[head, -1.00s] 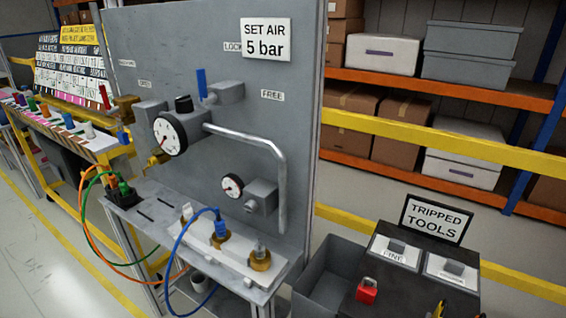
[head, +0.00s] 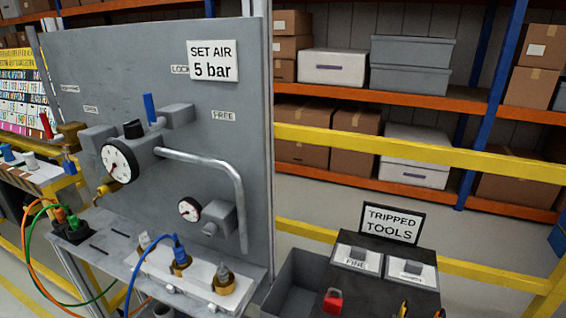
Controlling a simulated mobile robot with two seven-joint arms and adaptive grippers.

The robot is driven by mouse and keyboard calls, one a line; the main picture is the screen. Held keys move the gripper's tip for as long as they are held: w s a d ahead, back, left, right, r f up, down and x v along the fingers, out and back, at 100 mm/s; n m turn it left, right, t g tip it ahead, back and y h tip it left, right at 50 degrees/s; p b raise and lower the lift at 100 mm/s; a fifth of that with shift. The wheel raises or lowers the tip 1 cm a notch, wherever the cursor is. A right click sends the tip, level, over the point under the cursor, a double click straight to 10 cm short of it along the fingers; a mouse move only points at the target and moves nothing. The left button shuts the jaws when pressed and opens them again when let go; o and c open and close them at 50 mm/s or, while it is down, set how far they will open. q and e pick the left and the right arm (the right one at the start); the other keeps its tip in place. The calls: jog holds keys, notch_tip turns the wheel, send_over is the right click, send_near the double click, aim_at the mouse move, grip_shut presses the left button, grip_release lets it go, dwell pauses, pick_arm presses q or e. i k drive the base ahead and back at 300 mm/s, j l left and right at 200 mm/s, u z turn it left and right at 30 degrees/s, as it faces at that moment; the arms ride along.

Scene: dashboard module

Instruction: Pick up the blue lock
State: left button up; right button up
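I cannot pick out a blue lock with certainty. Small blue items stand on the bench at the far left, one near the edge (head: 8,152) and one beside the panel (head: 68,165); they are too small to identify. A red padlock (head: 333,301) is at the bottom, by the grey bin and the tripped tools stand. A blue lever (head: 149,107) stands upright on the valve of the grey panel. Neither of my grippers is in view.
The grey panel (head: 75,60) carries gauges and a pipe. Blue, orange and green hoses hang at its shelf (head: 112,240). A grey bin (head: 292,285) and the tripped tools stand (head: 385,262) are lower right. A yellow rail (head: 420,149) crosses before the racks.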

aim_at(69, 166)
jog(key=u, duration=1.35)
